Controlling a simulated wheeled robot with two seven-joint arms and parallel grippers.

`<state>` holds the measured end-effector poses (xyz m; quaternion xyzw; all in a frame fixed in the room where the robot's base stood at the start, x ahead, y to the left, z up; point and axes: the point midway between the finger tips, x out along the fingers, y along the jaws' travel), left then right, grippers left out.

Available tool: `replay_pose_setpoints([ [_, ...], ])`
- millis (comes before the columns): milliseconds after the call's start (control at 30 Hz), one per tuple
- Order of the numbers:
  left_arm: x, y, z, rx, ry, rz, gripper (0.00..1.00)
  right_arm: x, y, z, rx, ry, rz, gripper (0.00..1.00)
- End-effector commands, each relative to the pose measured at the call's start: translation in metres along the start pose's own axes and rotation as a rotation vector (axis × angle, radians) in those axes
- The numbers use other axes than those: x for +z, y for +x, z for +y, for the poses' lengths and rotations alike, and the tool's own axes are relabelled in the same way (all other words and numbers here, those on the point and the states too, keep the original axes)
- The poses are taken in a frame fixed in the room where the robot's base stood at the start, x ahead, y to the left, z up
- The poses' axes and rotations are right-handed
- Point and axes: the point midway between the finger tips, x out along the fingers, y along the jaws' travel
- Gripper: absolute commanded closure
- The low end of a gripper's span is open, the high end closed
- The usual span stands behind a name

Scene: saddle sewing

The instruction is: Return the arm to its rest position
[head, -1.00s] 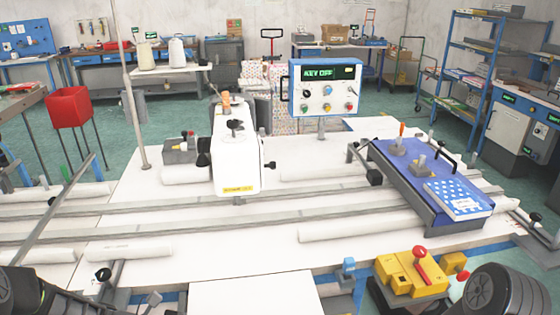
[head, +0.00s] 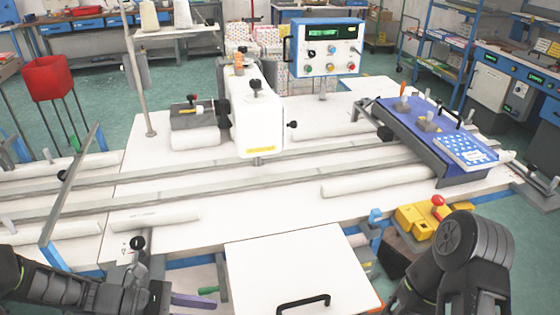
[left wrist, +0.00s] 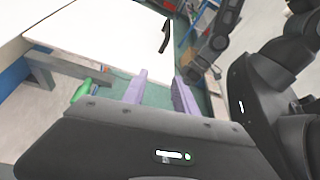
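My left arm comes in from the lower left in the head view. Its gripper (head: 192,299) shows pale purple fingers low in front of the white table (head: 180,240). In the left wrist view the two purple fingers of the left gripper (left wrist: 160,80) stand apart with nothing between them. My right arm (head: 470,245) is folded at the lower right in the head view. Its gripper fingers cannot be made out. Part of a dark arm (left wrist: 212,45) also shows at the top of the left wrist view.
A white panel with a black handle (head: 303,300) lies between my arms. A green-handled object (head: 207,290) is close to the left gripper. The yellow box with a red knob (head: 420,218) stands near my right arm. The white sewing machine (head: 258,115) is farther back.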

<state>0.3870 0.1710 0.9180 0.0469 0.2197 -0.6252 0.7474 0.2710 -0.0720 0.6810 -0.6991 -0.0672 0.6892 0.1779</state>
Motion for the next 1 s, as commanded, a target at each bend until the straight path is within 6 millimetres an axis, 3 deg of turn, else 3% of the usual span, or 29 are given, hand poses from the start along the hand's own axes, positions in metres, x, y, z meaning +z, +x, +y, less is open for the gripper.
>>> replay_pose_setpoints([
  [333, -0.048, 0.035, -0.019, -0.078, 0.114, 0.166, 0.66, 0.0, 0.0, 0.001, 0.001, 0.001, 0.001, 0.64],
  [567, -0.113, 0.071, -0.045, -0.207, 0.343, 0.384, 0.66, 0.0, 0.0, 0.001, 0.001, 0.001, 0.001, 0.64],
  [667, -0.151, 0.089, -0.061, -0.303, 0.541, 0.508, 0.66, 0.0, 0.0, 0.001, 0.001, 0.002, 0.001, 0.64],
  [800, -0.202, 0.116, -0.078, -0.469, 0.985, 0.667, 0.66, 0.0, 0.0, 0.001, 0.001, 0.001, 0.001, 0.64],
  [900, -0.216, 0.135, -0.081, -0.54, 1.295, 0.715, 0.66, 0.0, 0.0, 0.001, 0.001, 0.001, 0.001, 0.64],
  [1000, -0.217, 0.151, -0.082, -0.569, 1.514, 0.722, 0.66, 0.0, 0.0, 0.001, 0.001, 0.001, 0.001, 0.64],
])
